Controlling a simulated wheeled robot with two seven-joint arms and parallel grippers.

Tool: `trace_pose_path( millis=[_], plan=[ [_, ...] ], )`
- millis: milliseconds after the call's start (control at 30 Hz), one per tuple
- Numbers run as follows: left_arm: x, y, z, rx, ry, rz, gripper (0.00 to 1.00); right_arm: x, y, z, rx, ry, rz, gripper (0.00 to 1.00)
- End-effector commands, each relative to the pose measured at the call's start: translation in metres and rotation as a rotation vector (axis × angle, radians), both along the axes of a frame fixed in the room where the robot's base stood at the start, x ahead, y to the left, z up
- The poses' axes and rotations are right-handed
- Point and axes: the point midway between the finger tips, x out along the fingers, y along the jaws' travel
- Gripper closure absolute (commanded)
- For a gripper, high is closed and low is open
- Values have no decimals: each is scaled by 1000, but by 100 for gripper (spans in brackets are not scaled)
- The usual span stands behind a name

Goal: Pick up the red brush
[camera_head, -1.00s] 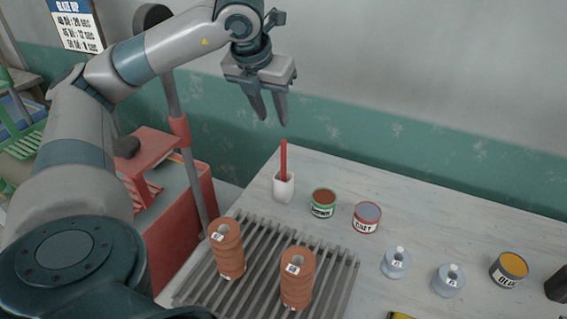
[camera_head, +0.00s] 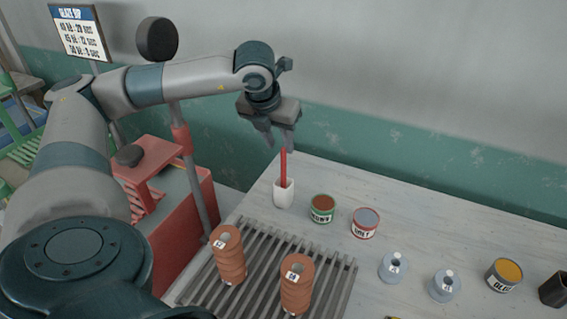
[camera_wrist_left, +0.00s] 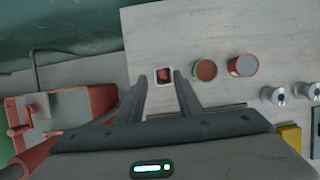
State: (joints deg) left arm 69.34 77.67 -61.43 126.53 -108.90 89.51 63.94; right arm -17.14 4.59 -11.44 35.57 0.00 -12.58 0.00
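The red brush (camera_head: 283,168) stands upright in a white cup (camera_head: 284,194) at the table's back left. My right gripper is not in view.
A green-labelled can (camera_head: 321,209) and a red-labelled can (camera_head: 364,223) stand right of the cup. Two brown ribbed stacks (camera_head: 229,254) stand on a slatted rack (camera_head: 262,262) in front. Blue-grey weights (camera_head: 393,267) and a yellow-topped can (camera_head: 504,274) are further right.

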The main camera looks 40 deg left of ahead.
Motion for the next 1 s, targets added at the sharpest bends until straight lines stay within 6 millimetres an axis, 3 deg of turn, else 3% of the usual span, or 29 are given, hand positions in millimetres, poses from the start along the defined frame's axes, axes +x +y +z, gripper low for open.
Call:
trace_pose_path(
  millis=[267,500,967,1000],
  plan=[
    [11,-1,-21,0,3,-1,67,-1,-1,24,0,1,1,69],
    [19,2,-43,1,1,0,67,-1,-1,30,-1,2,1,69],
    [19,2,-44,1,1,0,67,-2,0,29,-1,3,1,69],
    [19,2,-44,1,1,0,74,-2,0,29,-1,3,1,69]
  ],
)
